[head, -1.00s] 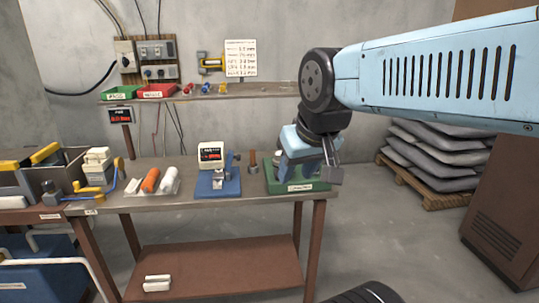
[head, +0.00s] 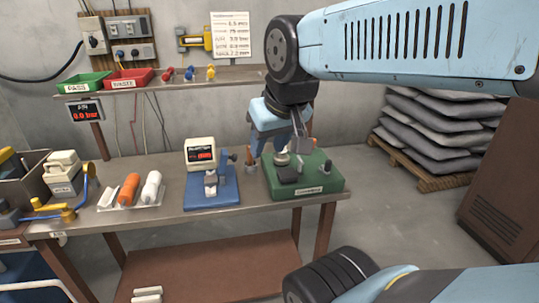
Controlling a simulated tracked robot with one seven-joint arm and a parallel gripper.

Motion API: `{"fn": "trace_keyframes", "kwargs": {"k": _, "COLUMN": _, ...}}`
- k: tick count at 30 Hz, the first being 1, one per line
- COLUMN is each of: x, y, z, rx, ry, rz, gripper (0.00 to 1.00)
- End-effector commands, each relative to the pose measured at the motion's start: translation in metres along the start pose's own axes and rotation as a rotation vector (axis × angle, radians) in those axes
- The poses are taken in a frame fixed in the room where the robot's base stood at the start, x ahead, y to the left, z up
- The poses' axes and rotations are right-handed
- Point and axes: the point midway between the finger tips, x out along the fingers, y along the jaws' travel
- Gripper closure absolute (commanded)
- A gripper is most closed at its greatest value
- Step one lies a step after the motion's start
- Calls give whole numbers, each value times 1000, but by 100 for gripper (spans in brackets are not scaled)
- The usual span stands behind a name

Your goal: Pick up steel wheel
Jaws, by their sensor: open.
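My gripper (head: 279,148) hangs at the front of my blue arm, over the left part of a green stand (head: 332,184) at the right end of the workbench. Its fingers are apart and point down. A small round grey metal piece (head: 282,159) shows on the stand just below and between the fingers; it may be the steel wheel, but it is partly hidden and I cannot tell for sure. I see nothing held. A dark block and small grey pegs also sit on the stand.
A blue-based device with a display (head: 201,152) stands left of the green stand on the workbench (head: 170,220). A tray with orange and white rolls (head: 128,189) lies farther left. A shelf (head: 165,89) with red and green bins runs behind. Stacked grey sacks (head: 440,130) are at right.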

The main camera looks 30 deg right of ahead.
Motion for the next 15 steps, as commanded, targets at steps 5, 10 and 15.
{"fn": "trace_keyframes", "kwargs": {"k": 5, "x": 1, "y": 1, "z": -2, "rx": 9, "ry": -3, "rz": 5, "gripper": 46}}
{"fn": "trace_keyframes", "kwargs": {"k": 10, "x": 11, "y": 8, "z": -18, "rx": 96, "ry": -29, "rz": 57, "gripper": 30}}
{"fn": "trace_keyframes", "kwargs": {"k": 15, "x": 34, "y": 30, "z": -48, "rx": 270, "ry": -57, "rz": 164, "gripper": 13}}
